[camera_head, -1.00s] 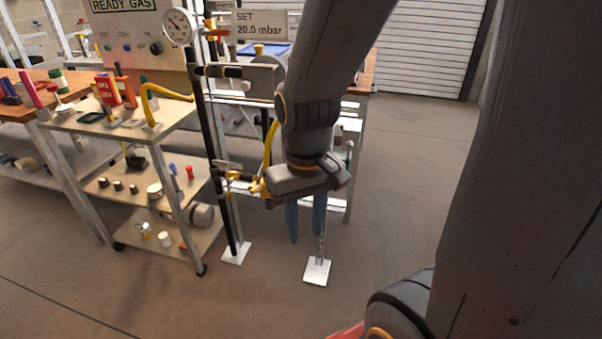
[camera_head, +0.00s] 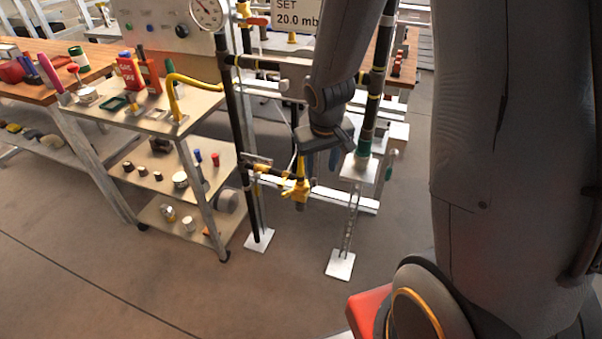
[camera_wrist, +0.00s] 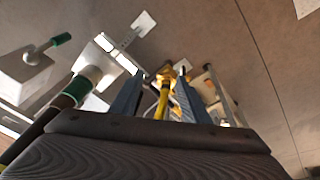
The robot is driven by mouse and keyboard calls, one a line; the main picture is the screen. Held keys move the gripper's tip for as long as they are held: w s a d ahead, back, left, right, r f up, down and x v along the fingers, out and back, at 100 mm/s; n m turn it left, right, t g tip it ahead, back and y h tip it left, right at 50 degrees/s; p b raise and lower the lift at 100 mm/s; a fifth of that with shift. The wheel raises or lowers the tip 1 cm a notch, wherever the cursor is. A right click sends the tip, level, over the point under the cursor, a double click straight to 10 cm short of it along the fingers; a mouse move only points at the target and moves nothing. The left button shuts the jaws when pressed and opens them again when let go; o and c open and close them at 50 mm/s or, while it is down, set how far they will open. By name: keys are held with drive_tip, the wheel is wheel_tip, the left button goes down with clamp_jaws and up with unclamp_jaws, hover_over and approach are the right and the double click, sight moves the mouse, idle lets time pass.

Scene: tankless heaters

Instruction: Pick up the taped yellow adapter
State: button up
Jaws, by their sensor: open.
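A yellow fitting (camera_head: 299,191) with a yellow stem hangs low on the pipe stand, left of the gripper in the head view. It looks like the yellow adapter, but I cannot make out any tape. My gripper (camera_head: 321,166) points downward behind the forearm, its blue fingers partly hidden by its dark body. In the wrist view the open fingers (camera_wrist: 160,80) frame the yellow fitting (camera_wrist: 164,76) and its stem. Nothing is visibly held between them. I cannot tell how far the fitting lies beyond the fingertips.
A black pipe with a green band (camera_head: 364,147) stands right of the gripper. A black upright pipe (camera_head: 240,130) stands to its left. A metal cart (camera_head: 200,103) with tools and a yellow hose (camera_head: 178,88) is further left. The floor in front (camera_head: 200,290) is clear.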

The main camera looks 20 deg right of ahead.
drive_tip(key=n+t+y+p, duration=0.1)
drive_tip(key=t+p, duration=0.1)
drive_tip(key=p, duration=0.2)
approach(301, 172)
wheel_tip(301, 172, down, 2)
drive_tip(key=x, duration=0.3)
drive_tip(key=shift+w+f, duration=0.1)
drive_tip(key=shift+w, duration=0.3)
drive_tip(key=shift+p+x, duration=0.35)
drive_tip(key=shift+x, duration=2.25)
drive_tip(key=shift+w, duration=0.1)
drive_tip(key=shift+c, duration=0.2)
clamp_jaws()
